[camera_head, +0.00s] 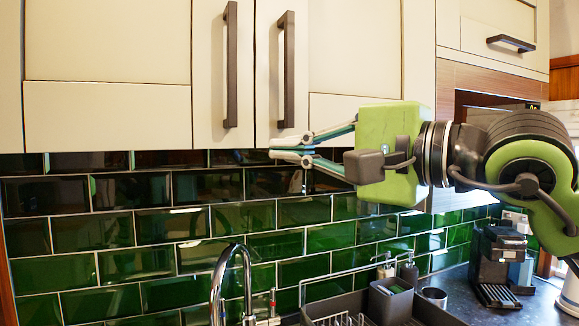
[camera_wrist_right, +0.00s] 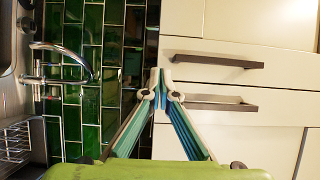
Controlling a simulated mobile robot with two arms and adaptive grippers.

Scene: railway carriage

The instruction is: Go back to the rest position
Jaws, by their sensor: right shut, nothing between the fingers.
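My right gripper (camera_head: 275,148) reaches in from the right in the head view, with its green body (camera_head: 388,125) raised in front of the lower edge of the wall cupboards. Its fingers point left and are shut with nothing between them. In the right wrist view the gripper's fingertips (camera_wrist_right: 161,80) meet in front of the border between the green tiles and the cupboard doors. I cannot tell whether the fingers touch the cupboard. My left gripper is not in view.
Cream cupboards (camera_head: 108,115) with dark handles (camera_head: 287,70) hang above green tiles (camera_head: 165,225). Below are a curved tap (camera_head: 220,280), a dish rack (camera_head: 345,315), soap bottles (camera_head: 408,272) and a coffee machine (camera_head: 497,265). The space between cupboards and tap is free.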

